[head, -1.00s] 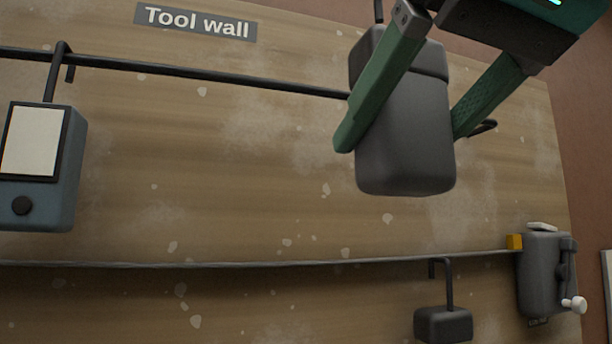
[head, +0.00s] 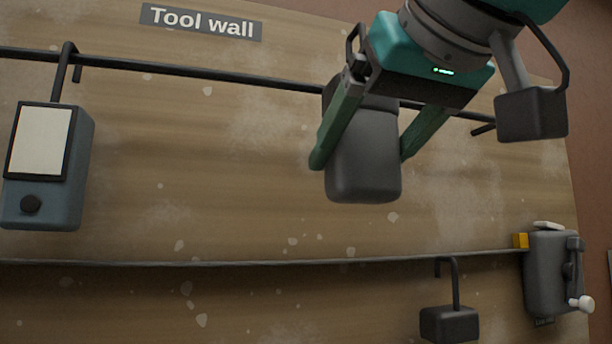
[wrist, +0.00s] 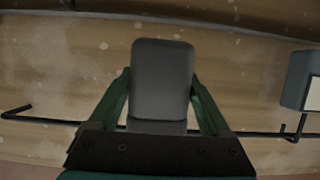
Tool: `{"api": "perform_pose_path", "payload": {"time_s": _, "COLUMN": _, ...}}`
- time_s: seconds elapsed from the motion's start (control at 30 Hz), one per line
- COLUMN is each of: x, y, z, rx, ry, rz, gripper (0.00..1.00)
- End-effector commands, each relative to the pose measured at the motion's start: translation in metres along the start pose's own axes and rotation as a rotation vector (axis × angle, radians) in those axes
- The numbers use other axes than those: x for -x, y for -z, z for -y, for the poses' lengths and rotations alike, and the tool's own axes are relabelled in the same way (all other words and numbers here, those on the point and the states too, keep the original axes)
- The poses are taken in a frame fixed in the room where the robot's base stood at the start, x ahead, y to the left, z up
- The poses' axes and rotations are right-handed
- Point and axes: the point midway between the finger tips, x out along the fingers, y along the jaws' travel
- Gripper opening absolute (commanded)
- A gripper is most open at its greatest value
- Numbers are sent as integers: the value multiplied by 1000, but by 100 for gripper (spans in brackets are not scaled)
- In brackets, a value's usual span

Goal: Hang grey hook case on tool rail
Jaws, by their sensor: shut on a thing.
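The grey hook case (head: 362,160) is a dark grey rounded box, held upright between the green fingers of my gripper (head: 362,150). In the wrist view the case (wrist: 162,80) fills the space between the fingers of my gripper (wrist: 160,95). Its thin black hook shows above the gripper at upper centre; part of it is hidden. The black tool rail (head: 200,72) runs across the upper wall and passes behind the case and gripper. The rail also shows low in the wrist view (wrist: 255,134). I cannot tell whether the hook touches the rail.
A blue-grey device (head: 48,165) with a pale panel hangs on the rail at left. Below runs a thin cable (head: 200,263), with a small dark hooked block (head: 449,324) under it and a grey crank box (head: 550,270) at right. The rail between device and case is clear.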

Motion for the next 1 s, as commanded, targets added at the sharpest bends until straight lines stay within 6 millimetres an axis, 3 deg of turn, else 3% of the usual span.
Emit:
{"api": "perform_pose_path", "payload": {"time_s": 0.9, "x": -61, "y": 25, "z": 0, "rx": -1, "ry": 0, "rz": 1, "gripper": 14}}
{"api": "perform_pose_path", "payload": {"time_s": 1.0, "x": -64, "y": 15, "z": 1, "rx": 0, "ry": 1, "rz": 0, "gripper": 14}}
